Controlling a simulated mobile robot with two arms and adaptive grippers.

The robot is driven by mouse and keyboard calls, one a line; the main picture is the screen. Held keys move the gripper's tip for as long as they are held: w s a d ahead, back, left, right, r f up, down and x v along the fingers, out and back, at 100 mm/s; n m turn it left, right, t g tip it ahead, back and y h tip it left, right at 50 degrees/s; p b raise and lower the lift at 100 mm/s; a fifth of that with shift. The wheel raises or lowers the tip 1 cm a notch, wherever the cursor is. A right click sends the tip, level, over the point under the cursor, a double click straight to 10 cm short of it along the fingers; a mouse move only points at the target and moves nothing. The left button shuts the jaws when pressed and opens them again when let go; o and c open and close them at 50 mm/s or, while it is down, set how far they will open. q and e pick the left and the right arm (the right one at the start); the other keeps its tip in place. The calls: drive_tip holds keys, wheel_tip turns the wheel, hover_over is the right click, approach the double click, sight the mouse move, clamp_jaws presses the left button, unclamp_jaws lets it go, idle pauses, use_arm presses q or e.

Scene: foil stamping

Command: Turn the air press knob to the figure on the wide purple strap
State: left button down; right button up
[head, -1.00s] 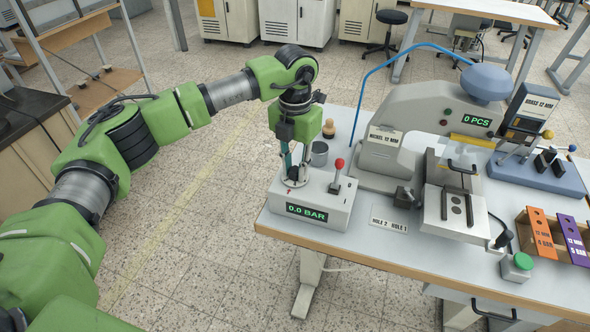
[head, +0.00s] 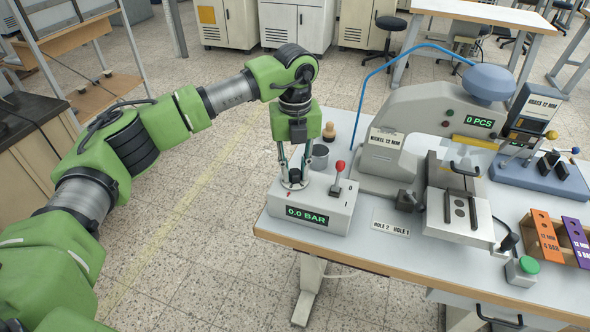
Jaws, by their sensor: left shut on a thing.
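The air press box (head: 328,214) is white, at the left of the table. Its green display (head: 307,216) reads 0.0 BAR. The knob (head: 293,183) is on the box's top, mostly hidden by my left gripper (head: 294,180). That gripper points straight down from above, its fingertips shut on the knob. A red-topped lever (head: 338,177) stands just right of it. The purple strap (head: 577,242) lies at the right in a wooden tray, beside an orange strap (head: 546,236). The purple strap's printed figure is too small to read surely. My right gripper is out of view.
The stamping press (head: 420,125), showing 0 PCS, fills the table's middle. A metal cup (head: 320,156) and a wooden-handled tool (head: 328,132) stand close behind the gripper. A green button (head: 528,265) is at the front right. The table front by the hole label (head: 391,222) is clear.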

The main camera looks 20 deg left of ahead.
sight(295, 171)
use_arm(q)
drive_tip(key=shift+w+r, duration=0.15)
idle(0.3)
drive_tip(key=c, duration=2)
unclamp_jaws()
drive_tip(key=shift+c, duration=0.2)
drive_tip(key=shift+o, duration=1.3)
wheel_tip(295, 171, up, 12)
